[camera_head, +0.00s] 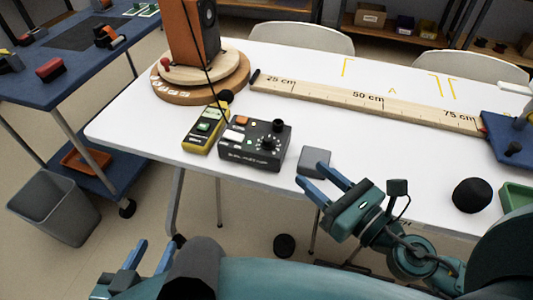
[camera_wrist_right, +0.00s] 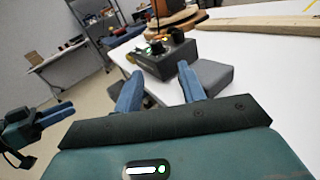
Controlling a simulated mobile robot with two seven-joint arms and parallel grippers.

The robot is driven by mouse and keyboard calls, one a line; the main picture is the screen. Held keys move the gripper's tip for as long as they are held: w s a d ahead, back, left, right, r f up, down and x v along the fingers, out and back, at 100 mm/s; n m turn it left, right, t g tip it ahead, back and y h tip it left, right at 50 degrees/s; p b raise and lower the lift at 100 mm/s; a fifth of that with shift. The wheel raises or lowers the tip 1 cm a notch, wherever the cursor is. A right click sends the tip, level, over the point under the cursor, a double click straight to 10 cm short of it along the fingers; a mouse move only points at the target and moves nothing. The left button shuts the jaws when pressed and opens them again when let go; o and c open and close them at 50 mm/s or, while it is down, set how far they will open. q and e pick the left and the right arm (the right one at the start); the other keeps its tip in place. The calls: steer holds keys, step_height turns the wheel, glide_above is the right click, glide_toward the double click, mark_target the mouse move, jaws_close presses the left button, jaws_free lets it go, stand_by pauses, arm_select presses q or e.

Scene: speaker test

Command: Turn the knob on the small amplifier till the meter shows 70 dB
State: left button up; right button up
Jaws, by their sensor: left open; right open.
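The small dark amplifier (camera_head: 255,145) stands on the white table, with a dial knob (camera_head: 268,143) with light marks around it on its top. It also shows in the right wrist view (camera_wrist_right: 166,60), beyond my fingers. The yellow-edged meter (camera_head: 206,127) lies just left of the amplifier, with a small green display (camera_head: 204,127) too small to read. My right gripper (camera_head: 316,182) is open and empty, by the table's front edge, right of and nearer than the amplifier. My left gripper (camera_head: 122,268) is open and empty, low at the left, off the table.
A grey block (camera_head: 314,162) lies between the amplifier and my right gripper. An orange speaker (camera_head: 190,32) stands on a round wooden base (camera_head: 207,88) behind the meter. A wooden ruler (camera_head: 365,101) runs along the table. A black ball (camera_head: 472,195) lies at the right.

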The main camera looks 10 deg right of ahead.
mark_target(272, 142)
steer(key=w+a+p, duration=0.1)
steer(key=w+a+n+p, duration=0.1)
steer(key=w, duration=0.1)
steer(key=shift+r, duration=0.4)
steer(key=p+x, duration=0.3)
steer(key=x, duration=0.6)
steer(key=shift+f, duration=0.15)
arm_select(q)
steer(key=shift+w+d+r+n+g, duration=0.3)
steer(key=shift+n+g, duration=0.1)
steer(key=shift+g, duration=0.1)
arm_select(e)
steer(key=shift+w+a+f, duration=0.1)
steer(key=shift+w+a, duration=0.15)
steer(key=shift+w, duration=0.05)
arm_select(q)
steer(key=shift+r, duration=0.15)
arm_select(e)
jaws_close()
